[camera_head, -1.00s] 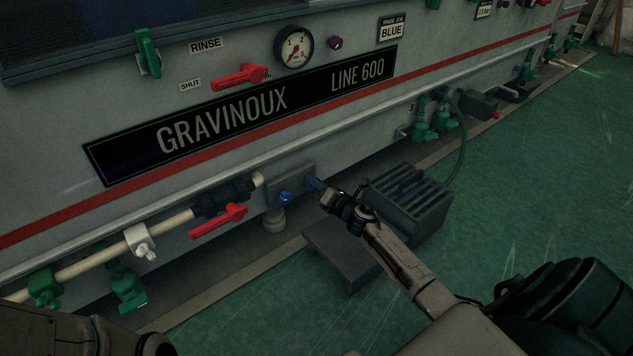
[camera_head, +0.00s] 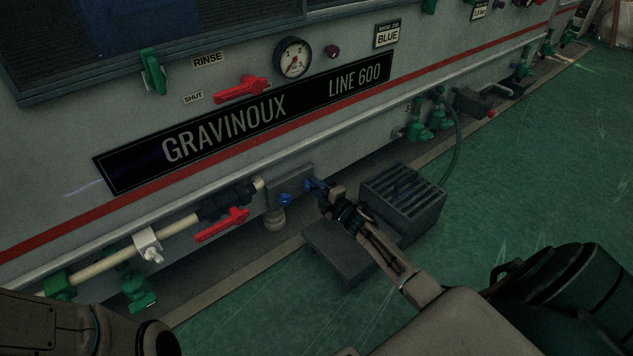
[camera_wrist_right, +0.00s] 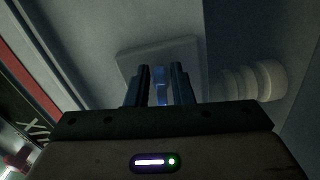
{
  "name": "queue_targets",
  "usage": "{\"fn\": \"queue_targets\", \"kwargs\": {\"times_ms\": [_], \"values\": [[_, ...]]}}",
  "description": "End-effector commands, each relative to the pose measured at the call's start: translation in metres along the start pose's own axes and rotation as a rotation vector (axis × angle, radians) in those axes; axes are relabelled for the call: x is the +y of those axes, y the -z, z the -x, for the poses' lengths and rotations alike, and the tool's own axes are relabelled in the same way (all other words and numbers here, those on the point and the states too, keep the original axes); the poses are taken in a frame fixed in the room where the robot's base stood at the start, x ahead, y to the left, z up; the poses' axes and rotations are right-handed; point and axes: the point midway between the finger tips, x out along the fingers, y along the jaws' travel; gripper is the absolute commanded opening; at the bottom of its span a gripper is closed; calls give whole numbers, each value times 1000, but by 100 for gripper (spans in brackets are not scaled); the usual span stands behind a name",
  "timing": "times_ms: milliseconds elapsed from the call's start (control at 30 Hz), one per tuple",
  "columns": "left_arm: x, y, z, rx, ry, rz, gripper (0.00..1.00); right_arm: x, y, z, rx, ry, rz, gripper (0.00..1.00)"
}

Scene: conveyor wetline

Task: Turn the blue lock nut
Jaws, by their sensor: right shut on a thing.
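A blue fitting, which I take as the lock nut (camera_head: 310,184), sits at the right end of a grey block (camera_head: 290,180) low on the machine's side. My right gripper (camera_head: 319,190) reaches it from the right and partly hides it. In the right wrist view the two dark fingers (camera_wrist_right: 160,88) are shut on the blue nut (camera_wrist_right: 160,97), with the pale block (camera_wrist_right: 158,55) behind. A second, smaller blue knob (camera_head: 285,199) sits left of it, above a pale ribbed fitting (camera_head: 274,219). My left arm shows at the lower left, but its gripper is out of view.
A red-handled valve (camera_head: 222,224) on a cream pipe (camera_head: 180,221) is to the left. A dark step (camera_head: 345,252) and a slatted grey box (camera_head: 405,200) stand below and right of the nut. Green floor (camera_head: 520,170) is open to the right.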

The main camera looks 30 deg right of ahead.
Motion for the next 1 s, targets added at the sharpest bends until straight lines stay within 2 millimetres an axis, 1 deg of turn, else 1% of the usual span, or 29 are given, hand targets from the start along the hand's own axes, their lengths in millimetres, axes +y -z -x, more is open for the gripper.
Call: {"fn": "queue_targets", "kwargs": {"times_ms": [33,100,300,500,700,1000], "values": [[2,-3,-6,4,0,1,33,2,-1,0,-3,3,-42,0],[3,-4,-10,13,0,1,33,1,0,0,-3,3,-100,0],[5,-5,-18,30,0,3,33,-2,0,1,-3,3,-241,0],[7,-6,-23,42,1,4,33,-4,0,0,-3,3,-334,0],[7,-6,-25,50,1,4,33,-5,0,1,-3,3,-381,0],[8,-6,-26,50,1,4,33,-6,-1,1,-3,3,-394,0]]}}
